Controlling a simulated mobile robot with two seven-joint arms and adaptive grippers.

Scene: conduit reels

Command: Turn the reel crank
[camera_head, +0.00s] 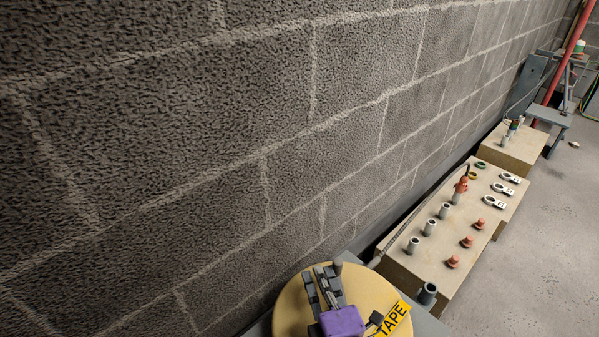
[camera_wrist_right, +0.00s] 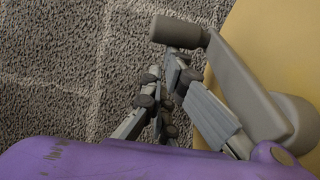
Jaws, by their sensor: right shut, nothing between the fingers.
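The reel (camera_head: 292,304) shows as a pale yellow disc at the bottom of the head view, with a yellow TAPE label at its right. Its grey crank (camera_wrist_right: 240,85) shows in the wrist view as an arm running from a round hub at the right to a cylindrical knob (camera_wrist_right: 180,32) at the top. My right gripper (camera_head: 325,272), with a purple body, reaches over the disc. Its fingers (camera_wrist_right: 165,75) are shut and empty, just beside the crank arm and below the knob in the picture. I cannot tell whether they touch it. My left gripper is not in view.
A block wall (camera_head: 250,130) runs close along the left. A bench (camera_head: 410,265) beyond the reel holds grey pipe pieces, red fittings and white tagged rings. A smaller block (camera_head: 525,150) stands farther back.

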